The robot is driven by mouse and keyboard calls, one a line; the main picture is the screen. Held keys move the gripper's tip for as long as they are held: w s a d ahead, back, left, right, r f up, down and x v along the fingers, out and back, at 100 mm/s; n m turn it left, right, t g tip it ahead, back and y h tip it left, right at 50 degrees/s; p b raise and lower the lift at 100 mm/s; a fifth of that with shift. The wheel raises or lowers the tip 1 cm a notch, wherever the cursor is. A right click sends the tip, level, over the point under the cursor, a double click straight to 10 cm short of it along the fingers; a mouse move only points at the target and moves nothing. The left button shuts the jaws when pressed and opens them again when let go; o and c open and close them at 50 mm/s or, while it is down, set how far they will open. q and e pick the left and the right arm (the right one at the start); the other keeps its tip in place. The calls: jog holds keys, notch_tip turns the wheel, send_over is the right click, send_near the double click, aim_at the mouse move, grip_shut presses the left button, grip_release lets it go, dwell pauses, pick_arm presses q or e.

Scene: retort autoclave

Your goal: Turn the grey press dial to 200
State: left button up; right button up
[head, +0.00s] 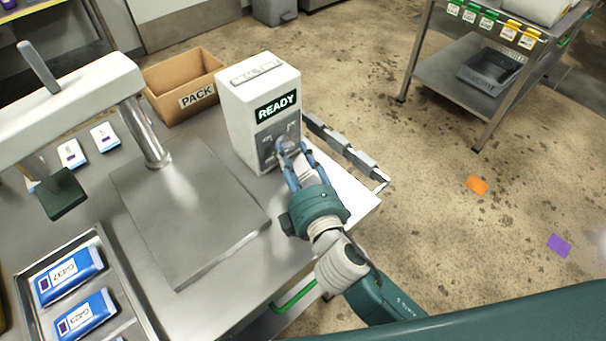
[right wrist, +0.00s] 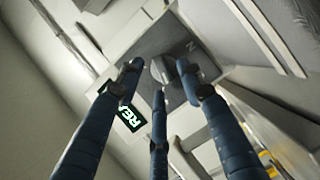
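The white control box (head: 262,112) stands on the steel table, with a lit READY display (head: 276,106) on its front. The grey dial (right wrist: 162,69) sits on the dark panel below the display. In the head view my fingers mostly cover it and its scale, so its setting cannot be read. My right gripper (head: 287,152) is at the panel. In the right wrist view its three blue fingers (right wrist: 158,74) are spread around the dial, with a gap visible at the left finger. Contact with the dial is not clear. My left gripper is not in view.
The press (head: 75,100) with its steel plate (head: 190,215) stands left of the box. A PACK carton (head: 163,78) is behind. A tray (head: 117,262) with blue packs lies front left. A metal rail (head: 345,150) is right of the box.

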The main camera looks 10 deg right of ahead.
jog(key=v, duration=1)
jog(key=shift+d, duration=0.25)
jog(key=shift+f, duration=0.15)
